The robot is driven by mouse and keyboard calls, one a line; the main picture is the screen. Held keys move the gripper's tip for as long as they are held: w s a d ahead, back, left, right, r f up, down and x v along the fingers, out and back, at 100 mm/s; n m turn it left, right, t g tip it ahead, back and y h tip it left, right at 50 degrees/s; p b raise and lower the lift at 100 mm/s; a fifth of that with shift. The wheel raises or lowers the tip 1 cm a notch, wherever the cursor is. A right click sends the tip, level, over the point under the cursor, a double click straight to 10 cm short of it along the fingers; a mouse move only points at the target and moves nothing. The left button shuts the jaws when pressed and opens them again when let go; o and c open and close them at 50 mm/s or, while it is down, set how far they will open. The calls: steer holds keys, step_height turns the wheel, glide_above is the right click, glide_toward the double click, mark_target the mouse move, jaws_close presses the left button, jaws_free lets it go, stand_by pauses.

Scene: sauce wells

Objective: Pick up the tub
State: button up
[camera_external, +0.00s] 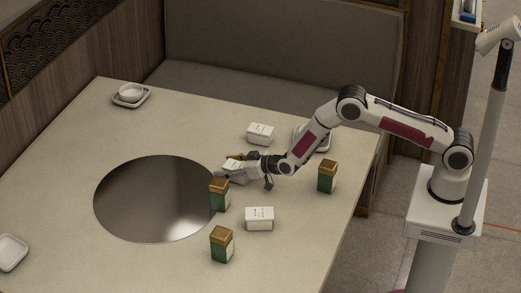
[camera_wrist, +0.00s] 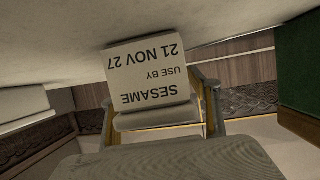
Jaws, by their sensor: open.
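A white tub (camera_wrist: 148,75) printed "SESAME, USE BY 21 NOV 27" sits close in front of my gripper in the wrist view, its label upside down. In the external view this tub (camera_external: 234,166) is partly hidden by my gripper (camera_external: 250,168), low over the table beside the round plate. My gripper is open, and its fingers show at the tub's sides in the wrist view (camera_wrist: 160,117). Whether they touch it cannot be told. Two more white tubs stand on the table, one behind (camera_external: 260,133) and one in front (camera_external: 259,218); their labels are too small to read.
Green containers with brown lids stand close by: one at the plate's edge (camera_external: 219,196), one nearer the front (camera_external: 222,245), one to the right (camera_external: 327,177). A round mirror-like plate (camera_external: 150,200) lies left. White dishes sit at the far left (camera_external: 131,94) and left edge (camera_external: 11,252).

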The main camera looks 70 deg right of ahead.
steer(key=shift+w, duration=0.1)
stand_by(0.5)
steer(key=c, duration=1.5)
steer(key=shift+r, duration=0.1)
steer(key=shift+r, duration=4.9)
